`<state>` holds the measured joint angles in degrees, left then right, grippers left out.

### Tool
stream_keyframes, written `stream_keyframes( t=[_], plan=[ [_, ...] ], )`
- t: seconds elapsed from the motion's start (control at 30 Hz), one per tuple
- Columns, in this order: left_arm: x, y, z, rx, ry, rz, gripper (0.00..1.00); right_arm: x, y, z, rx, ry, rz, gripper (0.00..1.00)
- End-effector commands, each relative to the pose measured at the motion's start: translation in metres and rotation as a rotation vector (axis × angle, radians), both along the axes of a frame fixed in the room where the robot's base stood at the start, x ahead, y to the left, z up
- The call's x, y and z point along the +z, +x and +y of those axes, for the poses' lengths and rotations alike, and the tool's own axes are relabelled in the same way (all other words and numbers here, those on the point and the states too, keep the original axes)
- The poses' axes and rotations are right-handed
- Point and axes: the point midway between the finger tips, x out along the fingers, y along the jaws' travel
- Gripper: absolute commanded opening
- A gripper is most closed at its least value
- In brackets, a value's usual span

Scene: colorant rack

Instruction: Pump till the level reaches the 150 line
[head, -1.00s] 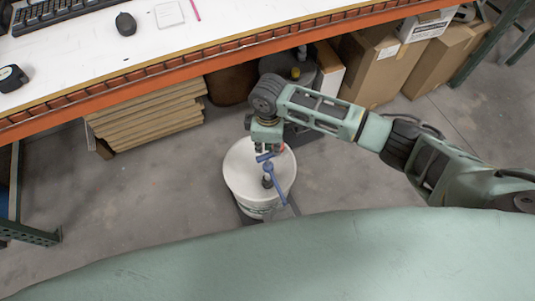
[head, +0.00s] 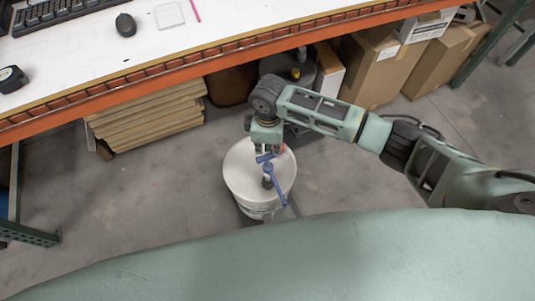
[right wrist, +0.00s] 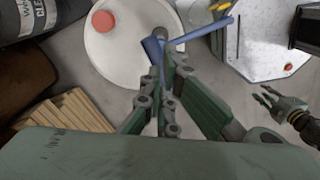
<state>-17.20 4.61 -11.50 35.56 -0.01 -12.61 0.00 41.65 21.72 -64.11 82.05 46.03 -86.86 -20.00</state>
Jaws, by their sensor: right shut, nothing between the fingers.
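A white bucket (head: 240,185) with a pale lid stands on the floor in the head view; the right wrist view shows its lid (right wrist: 120,50) with a red cap (right wrist: 103,21). A blue pump (head: 277,186) stands on the lid, with a blue bar at its top. My right gripper (head: 266,152) is shut and empty, right above the bar. In the right wrist view, its fingertips (right wrist: 163,92) are by the blue pump (right wrist: 180,40); I cannot tell whether they touch. My left gripper (right wrist: 265,97) is open and empty at the right there. No 150 line or level is visible.
A workbench with an orange edge (head: 180,70) spans the back. Under it are stacked boards (head: 150,118), a dark container (head: 297,75) and cardboard boxes (head: 375,65). The grey floor (head: 110,205) left of the bucket is clear.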

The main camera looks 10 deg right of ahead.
Motion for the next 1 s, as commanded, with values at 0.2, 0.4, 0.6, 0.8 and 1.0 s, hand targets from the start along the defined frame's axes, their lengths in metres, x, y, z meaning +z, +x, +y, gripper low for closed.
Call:
stream_keyframes(
  t=[0.2,0.4,0.6,0.8,1.0],
  plan=[
    [-0.003,0.000,0.000,0.000,0.000,0.000,0.26,-0.005,0.000,0.000,0.000,0.000,0.001,0.00],
    [-0.011,0.000,0.000,0.000,0.000,0.000,0.26,-0.020,0.000,0.000,0.000,0.000,0.001,0.00],
    [-0.018,0.000,0.000,0.000,0.000,0.000,0.26,-0.034,0.000,0.000,0.000,-0.001,0.001,0.00],
    [-0.026,0.000,0.000,0.001,0.000,0.000,0.26,-0.048,-0.001,0.000,0.000,0.000,0.001,0.00],
    [-0.034,0.000,0.000,0.001,0.000,0.000,0.26,-0.062,-0.001,0.000,0.000,0.000,0.002,0.00]
  ],
)
